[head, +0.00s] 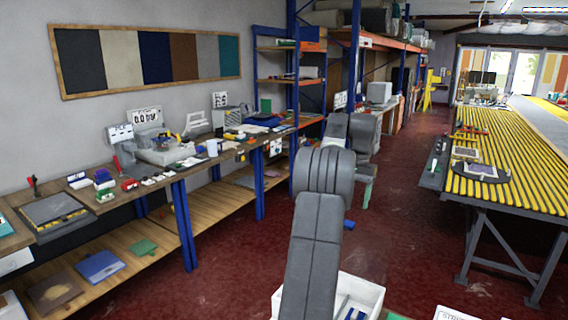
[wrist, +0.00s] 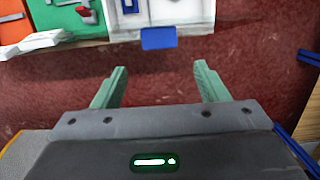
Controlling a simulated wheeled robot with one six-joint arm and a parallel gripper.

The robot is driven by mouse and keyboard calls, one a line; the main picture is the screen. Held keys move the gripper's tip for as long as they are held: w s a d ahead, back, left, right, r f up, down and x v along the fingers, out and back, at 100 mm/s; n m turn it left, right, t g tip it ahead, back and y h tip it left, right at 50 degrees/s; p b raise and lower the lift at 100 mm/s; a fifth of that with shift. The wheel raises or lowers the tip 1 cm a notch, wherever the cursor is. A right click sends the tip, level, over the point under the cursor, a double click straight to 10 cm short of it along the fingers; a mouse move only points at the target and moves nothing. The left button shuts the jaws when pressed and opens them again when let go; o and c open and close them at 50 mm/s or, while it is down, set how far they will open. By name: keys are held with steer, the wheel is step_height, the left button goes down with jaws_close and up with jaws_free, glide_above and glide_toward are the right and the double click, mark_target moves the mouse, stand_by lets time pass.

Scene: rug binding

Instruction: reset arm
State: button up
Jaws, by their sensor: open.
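My gripper (wrist: 160,76) is open in the wrist view. Its two green fingers stand well apart, with nothing between them but red floor beyond. In the head view my grey arm rises from the bottom centre and bends away from me. Pale green fingers (head: 364,188) show past its far end, above the red floor, partly hidden by the arm.
A workbench (head: 165,185) with tools and small boxes runs along the left. A table with yellow strips (head: 515,190) stands right. A white bin (head: 368,292) is near the arm's base. In the wrist view, coloured trays (wrist: 70,20) lie at the top. Red floor (head: 420,235) lies between.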

step_height(320, 180, down, 8)
steer(key=shift+s+a+r, duration=0.25)
steer(key=shift+s+a, duration=0.1)
steer(key=shift+s, duration=0.1)
steer(key=shift+r, duration=0.1)
step_height(320, 180, up, 11)
steer(key=w+d, duration=0.1)
steer(key=shift+t, duration=0.4)
steer(key=f, duration=0.3)
steer(key=s+a+f, duration=0.1)
steer(key=f, duration=0.3)
steer(key=s+f, duration=0.1)
steer(key=f, duration=0.3)
steer(key=shift+s+a, duration=0.1)
steer(key=shift+a, duration=0.3)
steer(key=shift+a+f, duration=0.1)
steer(key=shift+f, duration=0.05)
steer(key=shift+s+a, duration=0.1)
